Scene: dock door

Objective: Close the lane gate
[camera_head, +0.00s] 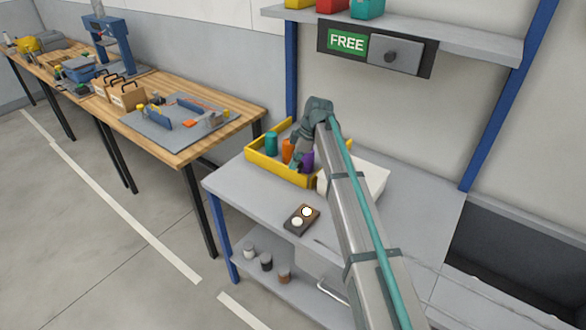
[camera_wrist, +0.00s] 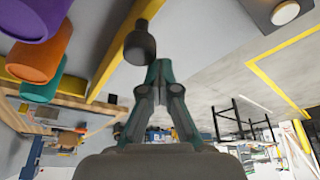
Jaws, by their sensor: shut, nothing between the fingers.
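A dark panel with a green FREE sign (camera_head: 347,42) and a grey sliding-looking plate with a dark knob (camera_head: 390,57) hangs under the upper shelf in the head view. The plate covers the panel's right part, and the sign is uncovered. No part is labelled as the lane gate. My gripper (camera_head: 298,160) points down over the yellow tray, left of and below the panel, apart from the knob. It also shows in the wrist view (camera_wrist: 159,68), shut and empty. A dark knob-shaped thing (camera_wrist: 140,45) appears near its fingertips; I cannot tell what it is.
The yellow tray (camera_head: 262,168) holds teal, orange and purple (camera_head: 307,160) cylinders beside my gripper. A white bin (camera_head: 372,178) is partly behind my arm. A dark block with two round white discs (camera_head: 302,219) lies on the grey bench (camera_head: 245,190). Blue posts flank the panel.

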